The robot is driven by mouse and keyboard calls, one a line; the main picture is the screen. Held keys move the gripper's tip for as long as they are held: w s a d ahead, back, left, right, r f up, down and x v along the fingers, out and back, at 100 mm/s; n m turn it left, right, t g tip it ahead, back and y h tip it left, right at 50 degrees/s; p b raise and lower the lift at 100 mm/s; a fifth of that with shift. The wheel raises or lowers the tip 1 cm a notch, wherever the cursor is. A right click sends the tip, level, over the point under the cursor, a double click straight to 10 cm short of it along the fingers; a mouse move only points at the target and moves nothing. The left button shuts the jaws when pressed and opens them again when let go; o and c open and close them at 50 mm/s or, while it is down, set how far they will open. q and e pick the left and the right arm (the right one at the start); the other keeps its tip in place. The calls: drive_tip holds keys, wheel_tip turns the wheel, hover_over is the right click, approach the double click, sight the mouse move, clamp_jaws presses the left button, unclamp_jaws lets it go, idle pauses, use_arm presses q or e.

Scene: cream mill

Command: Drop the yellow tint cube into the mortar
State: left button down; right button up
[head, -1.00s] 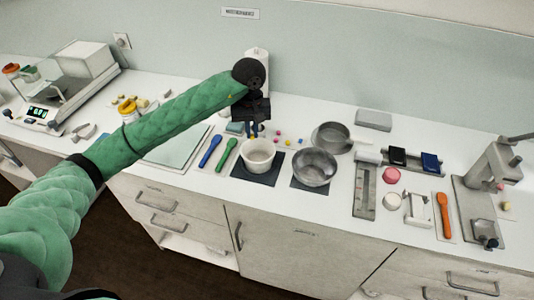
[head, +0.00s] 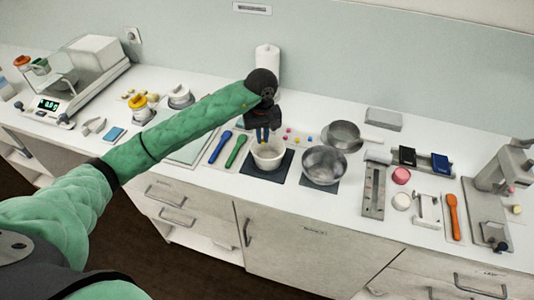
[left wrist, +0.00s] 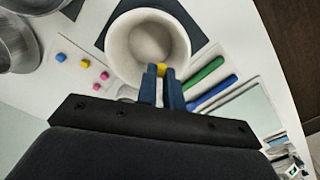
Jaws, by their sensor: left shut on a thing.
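The mortar (head: 268,157) is a white bowl standing on a dark square mat (head: 256,183). It also shows in the left wrist view (left wrist: 118,42), its inside empty as far as I see. My left gripper (head: 263,139) has blue fingers and reaches down at the mortar's back rim. In the left wrist view the fingertips (left wrist: 163,76) are shut on the yellow tint cube (left wrist: 162,70), which shows between them over the near part of the mortar. My right gripper is not in view.
A steel bowl (head: 324,165) stands right of the mortar, with a handled pan (head: 342,136) behind. Blue and green spatulas (head: 237,151) lie to the left. Several small cubes (head: 288,138) lie behind the mortar. A white cylinder (head: 267,62) stands at the wall.

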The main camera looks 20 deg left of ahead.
use_arm(q)
drive_tip(key=shift+f, duration=0.95)
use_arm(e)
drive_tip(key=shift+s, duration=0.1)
use_arm(q)
drive_tip(key=c, duration=1.5)
unclamp_jaws()
drive_tip(key=shift+o, duration=0.2)
drive_tip(key=shift+r, duration=0.15)
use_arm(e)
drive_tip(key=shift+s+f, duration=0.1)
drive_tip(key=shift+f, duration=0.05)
